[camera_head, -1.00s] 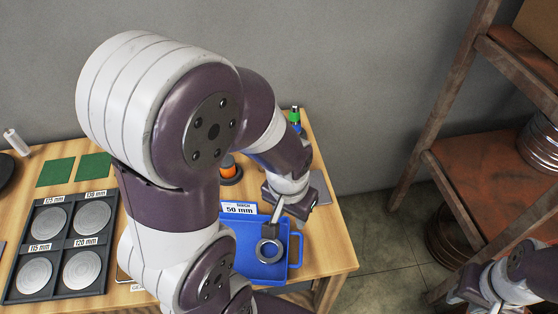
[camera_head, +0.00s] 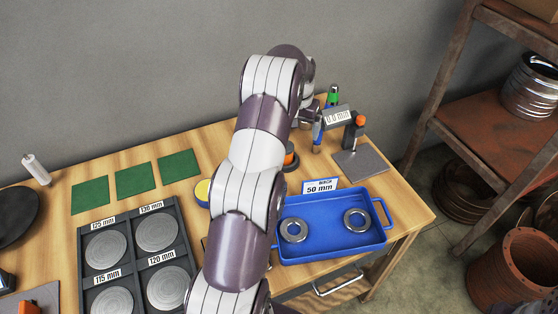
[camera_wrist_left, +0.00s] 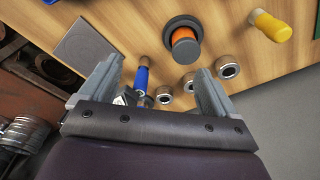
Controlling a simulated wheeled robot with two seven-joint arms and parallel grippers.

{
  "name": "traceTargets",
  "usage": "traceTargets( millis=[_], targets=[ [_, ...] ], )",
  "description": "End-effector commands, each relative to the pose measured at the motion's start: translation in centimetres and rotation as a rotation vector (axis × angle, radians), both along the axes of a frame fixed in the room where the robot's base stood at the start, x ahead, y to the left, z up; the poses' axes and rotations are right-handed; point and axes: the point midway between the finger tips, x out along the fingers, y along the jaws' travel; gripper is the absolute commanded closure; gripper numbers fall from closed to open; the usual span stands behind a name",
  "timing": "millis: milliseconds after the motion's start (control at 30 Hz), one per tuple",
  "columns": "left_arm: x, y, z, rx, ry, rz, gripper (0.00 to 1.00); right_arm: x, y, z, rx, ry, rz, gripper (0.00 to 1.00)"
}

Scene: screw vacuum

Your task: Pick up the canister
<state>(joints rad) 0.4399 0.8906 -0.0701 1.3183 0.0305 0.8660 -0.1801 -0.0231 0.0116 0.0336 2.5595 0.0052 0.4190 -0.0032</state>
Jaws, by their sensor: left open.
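My left gripper shows in the left wrist view (camera_wrist_left: 156,76), its two grey fingers spread apart. A tool with a blue handle (camera_wrist_left: 142,80) stands between and beyond the fingers; I cannot tell whether they touch it. In the head view my left arm reaches to the back of the table and hides most of its gripper; the blue-handled tool (camera_head: 317,135) shows just right of it. I cannot tell for certain which thing is the canister. A green-and-dark upright item (camera_head: 333,97) stands at the back. A yellow-topped cylinder (camera_wrist_left: 272,26) shows in the left wrist view.
A blue tray (camera_head: 330,248) holds two metal rings. A digital gauge (camera_head: 338,116) stands behind a grey plate (camera_head: 361,163). An orange-and-black round part (camera_wrist_left: 184,42) and several metal cylinders stand near the gripper. A dark rack of discs (camera_head: 133,257) lies left. A shelf (camera_head: 480,140) stands right.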

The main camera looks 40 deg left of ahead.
Motion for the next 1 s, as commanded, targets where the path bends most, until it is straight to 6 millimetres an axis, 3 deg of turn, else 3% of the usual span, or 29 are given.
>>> traceTargets(
  millis=[33, 100, 200, 300, 367, 567, 767, 867, 1000],
  targets=[
    [0.6, 2.5, -1.6, 0.002, -0.003, 0.024, 0.1, 0.0, 0.0, -0.7, 0.0, 0.0, 0.0, 0.66],
    [0.9, 4.9, -2.7, 0.002, -0.004, 0.046, 0.1, 0.0, 0.0, -0.9, 0.0, 0.0, 0.0, 0.66],
    [1.2, 6.5, -4.5, 0.002, -0.007, 0.059, 0.1, 0.0, 0.0, -1.9, 0.0, -0.001, 0.0, 0.66],
    [1.5, 6.8, -7.0, 0.003, -0.007, 0.061, 0.1, 0.0, 0.0, -3.5, 0.0, 0.0, 0.0, 0.66],
    [1.7, 6.8, -7.3, 0.002, -0.006, 0.06, 0.1, -0.1, 0.0, -1.9, 0.0, 0.001, 0.0, 0.66],
    [2.1, 6.9, -10.4, 0.003, -0.008, 0.059, 0.1, 0.0, 0.0, -1.3, 0.0, -0.001, 0.0, 0.66],
    [2.0, 6.7, -13.6, 0.002, -0.008, 0.059, 0.1, 0.0, 0.0, 0.5, 0.0, -0.001, 0.0, 0.66],
    [2.3, 6.9, -15.3, 0.005, -0.009, 0.059, 0.1, 0.0, 0.0, 0.4, 0.0, 0.0, 0.0, 0.66],
    [2.4, 6.9, -15.8, 0.006, -0.012, 0.06, 0.1, 0.0, 0.0, 0.3, 0.0, 0.0, 0.0, 0.66]
  ],
)
